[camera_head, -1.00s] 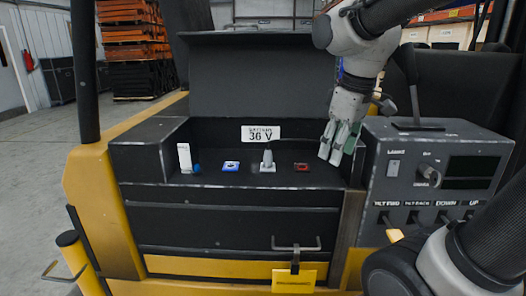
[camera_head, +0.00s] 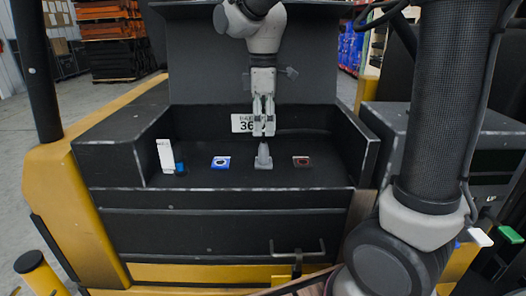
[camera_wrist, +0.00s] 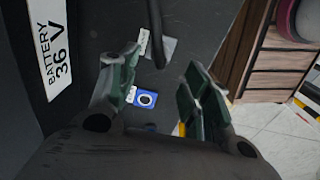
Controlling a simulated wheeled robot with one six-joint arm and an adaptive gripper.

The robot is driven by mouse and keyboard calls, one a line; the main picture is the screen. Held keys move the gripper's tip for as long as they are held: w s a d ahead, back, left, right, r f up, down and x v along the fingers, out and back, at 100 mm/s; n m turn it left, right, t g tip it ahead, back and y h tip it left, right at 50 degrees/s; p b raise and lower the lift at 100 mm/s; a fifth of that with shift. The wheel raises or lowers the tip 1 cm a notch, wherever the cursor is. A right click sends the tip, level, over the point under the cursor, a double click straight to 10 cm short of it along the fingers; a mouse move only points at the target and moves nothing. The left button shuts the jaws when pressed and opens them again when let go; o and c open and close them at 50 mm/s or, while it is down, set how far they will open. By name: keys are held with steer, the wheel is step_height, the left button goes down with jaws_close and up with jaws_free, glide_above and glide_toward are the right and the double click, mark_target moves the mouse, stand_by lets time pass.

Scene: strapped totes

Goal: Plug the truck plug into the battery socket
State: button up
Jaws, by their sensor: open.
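The grey truck plug (camera_head: 263,158) stands upright on a small grey plate on the shelf of the black battery bay. My gripper (camera_head: 263,130) is open and points down just above it, with nothing seen between the fingers. The blue socket (camera_head: 221,162) lies left of the plug and the dark red socket (camera_head: 301,161) lies right of it. In the wrist view, my green-padded fingers are spread apart. The blue socket (camera_wrist: 146,98) shows between them, with the grey plate (camera_wrist: 162,48) beyond. A dark upright piece by that plate runs out of the frame's top.
A white upright block (camera_head: 165,157) with a small blue knob stands at the shelf's left. Bay walls rise on both sides, with a tall raised lid behind. The "BATTERY 36 V" label (camera_wrist: 56,52) is on the back wall. A handle (camera_head: 297,248) projects from the front.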

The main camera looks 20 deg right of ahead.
mark_target(263, 143)
steer(key=shift+f, duration=4.5)
jaws_close()
steer(key=shift+r, duration=0.15)
steer(key=shift+r, duration=2.9)
steer(key=shift+r, duration=3)
